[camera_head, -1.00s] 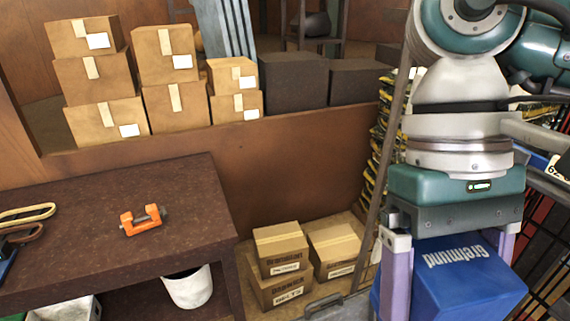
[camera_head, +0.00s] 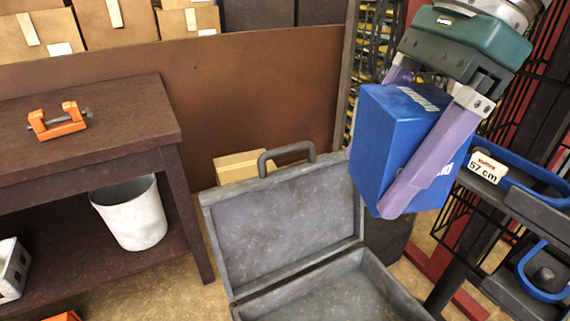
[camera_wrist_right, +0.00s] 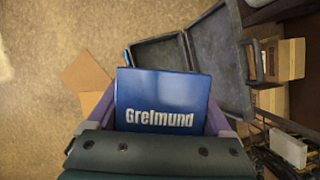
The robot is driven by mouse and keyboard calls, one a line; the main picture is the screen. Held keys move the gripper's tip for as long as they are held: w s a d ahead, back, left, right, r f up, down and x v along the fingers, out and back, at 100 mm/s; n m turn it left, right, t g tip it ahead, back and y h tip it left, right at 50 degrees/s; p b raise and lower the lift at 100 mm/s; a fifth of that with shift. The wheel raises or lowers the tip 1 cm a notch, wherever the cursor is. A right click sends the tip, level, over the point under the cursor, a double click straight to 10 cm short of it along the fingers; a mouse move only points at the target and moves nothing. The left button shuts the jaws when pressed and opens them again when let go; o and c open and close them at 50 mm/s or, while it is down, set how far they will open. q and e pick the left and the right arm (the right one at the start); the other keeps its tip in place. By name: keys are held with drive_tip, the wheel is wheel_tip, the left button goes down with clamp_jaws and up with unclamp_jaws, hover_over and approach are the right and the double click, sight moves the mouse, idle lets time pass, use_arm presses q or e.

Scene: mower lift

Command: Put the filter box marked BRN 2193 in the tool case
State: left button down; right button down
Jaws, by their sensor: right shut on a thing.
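A blue box (camera_head: 395,135) is held in my right gripper (camera_head: 402,150), one purple finger along its near side, the other mostly hidden behind it. It is tilted and off the ground. In the right wrist view the blue box (camera_wrist_right: 165,98) reads "Grelmund" between the fingers; I see no BRN 2193 marking. The grey tool case (camera_head: 285,220) stands open below and left of the box, its lid raised. The visible part of its base looks empty. The open case (camera_wrist_right: 215,62) also shows beyond the box in the wrist view. My left gripper is out of view.
A dark workbench (camera_head: 110,110) with an orange clamp (camera_head: 60,122) stands at left, a white bucket (camera_head: 132,212) on its lower shelf. A carton (camera_head: 238,167) sits behind the case lid. A dark rack with blue-rimmed trays (camera_head: 520,175) is close on the right.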

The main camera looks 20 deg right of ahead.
drive_tip(key=w+f+m+t+h+b, duration=0.1)
drive_tip(key=f+m+b, duration=0.3)
drive_tip(key=f+b, duration=0.6)
drive_tip(key=w+d+f+m+t+h+b, duration=0.1)
drive_tip(key=f+m+b, duration=0.4)
drive_tip(key=f+b, duration=0.6)
drive_tip(key=w+d+f+m+t+h+b, duration=0.1)
drive_tip(key=f+m+b, duration=0.4)
drive_tip(key=f+b, duration=0.6)
drive_tip(key=shift+w+d+f+h, duration=0.15)
drive_tip(key=shift+w+f, duration=0.1)
drive_tip(key=shift+f, duration=0.85)
drive_tip(key=shift+w+a+f+h, duration=0.1)
drive_tip(key=shift+w+f+h, duration=0.1)
drive_tip(key=shift+f, duration=0.85)
drive_tip(key=shift+w+d+f+h, duration=0.15)
drive_tip(key=shift+w+f, duration=0.1)
drive_tip(key=shift+f, duration=0.85)
wheel_tip(320, 180, down, 4)
drive_tip(key=shift+f+b, duration=0.15)
drive_tip(key=shift+b, duration=0.6)
unclamp_jaws()
